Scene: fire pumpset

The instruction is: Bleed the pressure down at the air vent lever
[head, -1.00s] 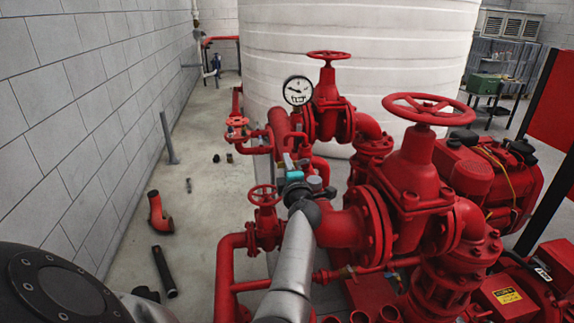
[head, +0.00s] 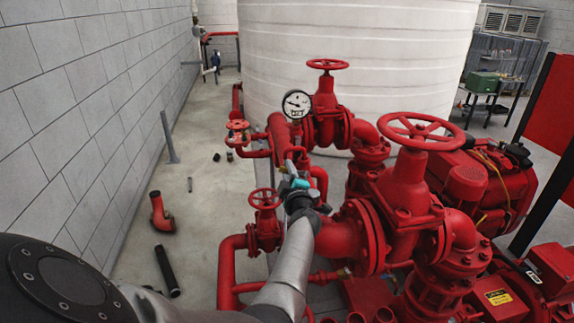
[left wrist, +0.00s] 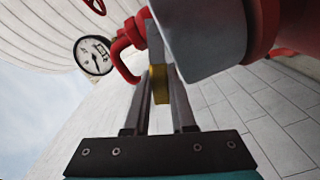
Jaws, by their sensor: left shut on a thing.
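My left gripper (head: 295,172) reaches into the pipework below the pressure gauge in the head view. In the left wrist view, its two grey fingers (left wrist: 158,80) are shut with a small brass-yellow piece (left wrist: 160,84) between them. This looks like part of the air vent lever, but most of it is hidden by the fingers and by a grey block in front. The white-faced pressure gauge (head: 296,104) is just above the gripper; it also shows in the left wrist view (left wrist: 92,56). Its reading is too small to tell. My right gripper is not in view.
A large red gate valve with a handwheel (head: 422,128) stands close right of my arm. A small red handwheel valve (head: 265,200) is close left. A red elbow (head: 161,213) and a black pipe (head: 167,271) lie on the floor.

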